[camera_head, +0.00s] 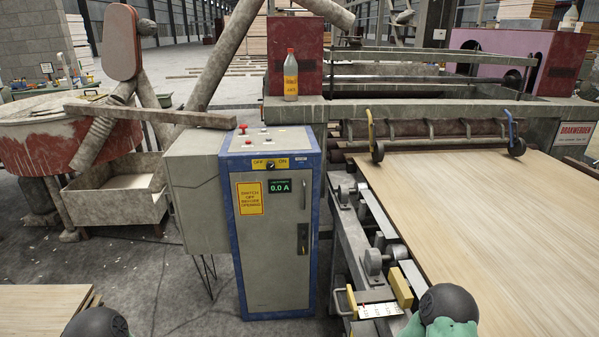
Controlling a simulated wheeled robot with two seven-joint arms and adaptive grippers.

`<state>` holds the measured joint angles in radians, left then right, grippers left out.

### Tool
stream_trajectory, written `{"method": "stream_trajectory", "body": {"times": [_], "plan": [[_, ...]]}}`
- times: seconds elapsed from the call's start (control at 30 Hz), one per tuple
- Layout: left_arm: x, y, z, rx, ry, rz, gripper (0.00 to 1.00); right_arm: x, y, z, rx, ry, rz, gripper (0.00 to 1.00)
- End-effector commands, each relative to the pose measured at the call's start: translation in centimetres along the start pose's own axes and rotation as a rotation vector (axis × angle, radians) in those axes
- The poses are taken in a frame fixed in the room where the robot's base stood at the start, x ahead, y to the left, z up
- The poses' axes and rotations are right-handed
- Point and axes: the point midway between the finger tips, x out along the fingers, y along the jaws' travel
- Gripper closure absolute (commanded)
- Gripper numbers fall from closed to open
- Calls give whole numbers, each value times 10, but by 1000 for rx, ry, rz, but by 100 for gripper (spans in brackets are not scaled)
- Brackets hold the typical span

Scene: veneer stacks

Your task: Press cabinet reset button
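The cabinet (271,240) stands upright in the middle of the camera_head view, with a grey door and blue frame. Its top carries a red button (243,127) at the back left, a small red button (267,141) near the front and a small pale one beside that; I cannot read which is the reset button. On the front are an OFF/ON knob (270,165), a display (279,186) reading 0.0 A, a yellow warning sign (249,198) and a black handle (302,238). Only dark rounded parts of my arms show at the bottom edge; neither gripper shows.
A roller machine (430,109) with a large veneer sheet (490,215) fills the right. A bottle (290,75) stands on its ledge. A grey box adjoins the cabinet's left side. A beam (150,115) lies behind left.

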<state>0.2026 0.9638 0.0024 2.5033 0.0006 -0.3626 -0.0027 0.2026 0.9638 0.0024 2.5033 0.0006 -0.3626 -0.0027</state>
Motion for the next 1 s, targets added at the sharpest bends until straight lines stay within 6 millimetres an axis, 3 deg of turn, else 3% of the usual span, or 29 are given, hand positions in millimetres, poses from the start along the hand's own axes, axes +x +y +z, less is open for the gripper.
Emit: {"method": "stream_trajectory", "body": {"times": [0.43, 0.47, 0.6, 0.63, 1.0], "plan": [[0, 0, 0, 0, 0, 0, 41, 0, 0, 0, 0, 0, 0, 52], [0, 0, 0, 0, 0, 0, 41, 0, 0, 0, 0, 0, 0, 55], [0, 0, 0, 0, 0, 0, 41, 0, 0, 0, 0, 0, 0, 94], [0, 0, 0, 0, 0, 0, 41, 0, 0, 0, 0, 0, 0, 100], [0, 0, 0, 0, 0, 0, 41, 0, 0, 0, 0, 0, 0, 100]]}}
